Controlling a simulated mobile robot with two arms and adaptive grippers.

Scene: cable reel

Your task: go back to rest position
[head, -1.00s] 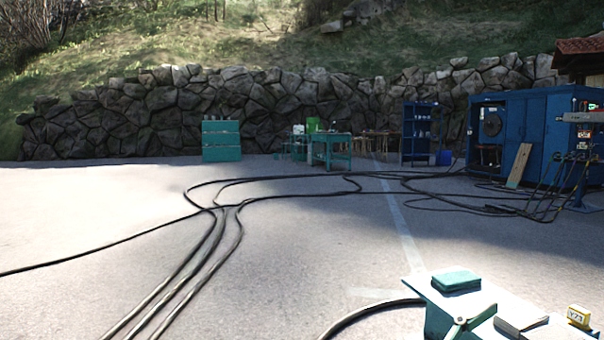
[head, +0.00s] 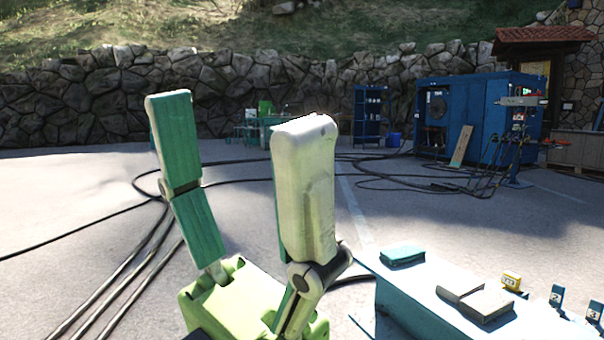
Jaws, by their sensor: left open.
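My left gripper (head: 236,112) stands up large in the lower left and middle of the head view. Its two long fingers, with teal inner pads and a pale outer shell, point upward and are spread wide apart. Nothing is between them. Its yellow-green body shows at the bottom edge. The gripper is to the left of a light-topped workbench (head: 425,292), apart from it in the picture. My right gripper is not in view.
On the bench are a teal block (head: 402,254), an open book-like object (head: 475,298), a yellow tag (head: 511,281) and blue tags (head: 556,295). Black cables (head: 110,270) cross the paved ground. A blue machine housing (head: 468,115) stands behind, before a stone wall (head: 60,105).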

